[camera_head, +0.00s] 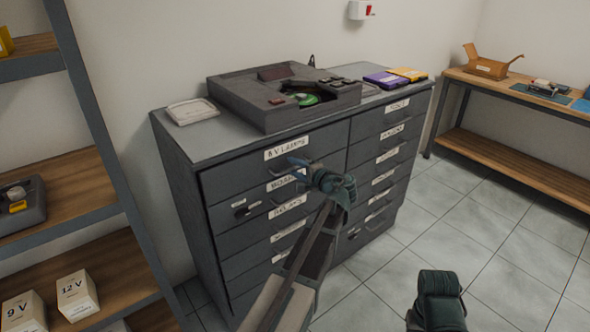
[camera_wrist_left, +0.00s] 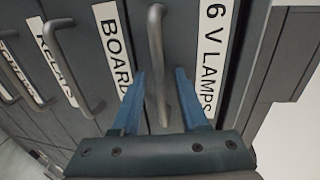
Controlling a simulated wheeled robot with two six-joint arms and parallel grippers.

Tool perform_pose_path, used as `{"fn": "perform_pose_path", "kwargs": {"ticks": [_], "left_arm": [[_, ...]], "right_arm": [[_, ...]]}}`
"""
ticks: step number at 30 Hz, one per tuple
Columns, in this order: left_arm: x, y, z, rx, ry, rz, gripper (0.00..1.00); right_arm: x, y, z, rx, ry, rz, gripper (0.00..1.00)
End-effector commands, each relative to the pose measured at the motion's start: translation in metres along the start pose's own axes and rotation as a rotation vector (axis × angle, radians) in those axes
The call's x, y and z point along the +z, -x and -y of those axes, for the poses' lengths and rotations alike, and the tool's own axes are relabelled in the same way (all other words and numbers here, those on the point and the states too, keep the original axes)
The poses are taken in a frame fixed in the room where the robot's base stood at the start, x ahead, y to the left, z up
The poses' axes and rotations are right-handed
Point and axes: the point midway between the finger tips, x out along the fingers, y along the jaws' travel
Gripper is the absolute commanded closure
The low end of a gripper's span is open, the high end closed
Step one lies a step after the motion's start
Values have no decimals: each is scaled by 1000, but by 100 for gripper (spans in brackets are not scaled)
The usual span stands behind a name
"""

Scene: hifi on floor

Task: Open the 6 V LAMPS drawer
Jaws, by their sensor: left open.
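The 6 V LAMPS drawer (camera_head: 268,172) is the top left drawer of a dark grey cabinet and looks closed. Its white label (camera_wrist_left: 213,55) shows in the left wrist view, with its grey bar handle (camera_wrist_left: 156,45) beside it. My left gripper (camera_head: 299,167) is at this handle in the head view, partly covering it. In the left wrist view its blue fingers (camera_wrist_left: 159,75) are open, one on each side of the handle; I cannot tell whether they touch it. My right gripper's dark body (camera_head: 438,290) is low in the head view, its fingers not distinguishable.
The BOARDS drawer (camera_wrist_left: 90,30) is just below. A grey machine (camera_head: 262,112), a small tray (camera_head: 192,111) and purple and yellow boxes (camera_head: 387,80) are on the cabinet top. Shelves (camera_head: 70,180) stand left, a workbench (camera_head: 500,85) right. Tiled floor is clear in front.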

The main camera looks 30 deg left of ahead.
Motion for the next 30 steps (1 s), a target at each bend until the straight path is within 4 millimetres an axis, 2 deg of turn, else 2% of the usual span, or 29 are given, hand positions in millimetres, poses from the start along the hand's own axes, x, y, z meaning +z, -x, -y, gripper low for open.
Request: {"fn": "perform_pose_path", "kwargs": {"ticks": [8,15,30], "left_arm": [[0,-1,0,0,0,0,56],[0,-1,0,0,0,0,99],[0,0,0,0,0,0,100]], "right_arm": [[0,0,0,0,0,0,50],[0,0,0,0,0,0,50],[0,0,0,0,0,0,50]]}}
